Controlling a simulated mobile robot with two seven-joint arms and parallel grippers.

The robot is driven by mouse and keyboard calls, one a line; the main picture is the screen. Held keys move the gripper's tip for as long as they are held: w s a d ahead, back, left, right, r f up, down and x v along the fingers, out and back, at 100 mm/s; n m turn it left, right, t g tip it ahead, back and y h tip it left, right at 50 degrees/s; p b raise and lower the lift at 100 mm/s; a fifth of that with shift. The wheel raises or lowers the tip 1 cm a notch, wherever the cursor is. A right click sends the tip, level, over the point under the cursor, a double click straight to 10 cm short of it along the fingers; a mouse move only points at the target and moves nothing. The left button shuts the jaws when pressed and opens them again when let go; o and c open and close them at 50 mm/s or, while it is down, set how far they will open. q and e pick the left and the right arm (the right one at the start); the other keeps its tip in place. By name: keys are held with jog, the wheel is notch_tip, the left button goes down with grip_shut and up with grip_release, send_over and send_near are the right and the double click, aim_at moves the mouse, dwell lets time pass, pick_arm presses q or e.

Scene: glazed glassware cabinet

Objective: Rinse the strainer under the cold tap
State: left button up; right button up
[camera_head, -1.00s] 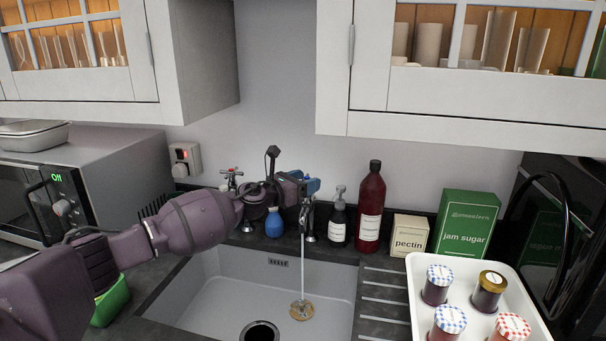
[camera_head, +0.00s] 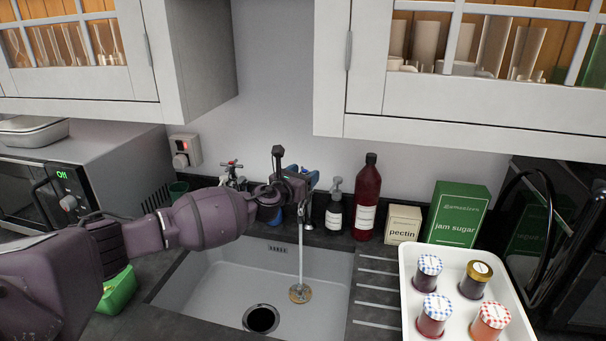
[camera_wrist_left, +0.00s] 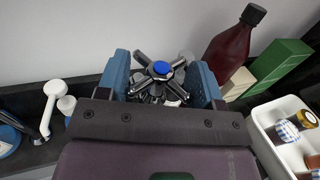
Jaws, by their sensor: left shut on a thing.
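The strainer (camera_head: 300,293) looks like a small round tan and metal disc on the sink floor. A stream of water (camera_head: 301,245) falls from the tap onto it. The cold tap's cross-shaped handle with a blue cap (camera_wrist_left: 161,69) is between the blue fingers of my left gripper (camera_wrist_left: 162,82) in the left wrist view. The gripper is shut on this handle. In the head view my left gripper (camera_head: 303,182) is above the back of the sink and hides most of the tap.
The sink (camera_head: 220,288) has a dark drain hole (camera_head: 261,319) beside the strainer. A soap bottle (camera_head: 335,207), a red bottle (camera_head: 368,200), a pectin box (camera_head: 403,224) and a jam sugar box (camera_head: 457,215) stand behind. A white tray (camera_head: 410,310) of jars is right. Wall cabinets hang above.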

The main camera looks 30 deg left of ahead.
pick_arm(q)
jog(key=shift+r, duration=0.1)
jog(key=o, duration=0.9)
jog(key=shift+s, duration=0.15)
jog(key=s, duration=0.7)
jog(key=s+a+b, duration=0.1)
jog(key=s, duration=0.2)
jog(key=shift+s, duration=0.25)
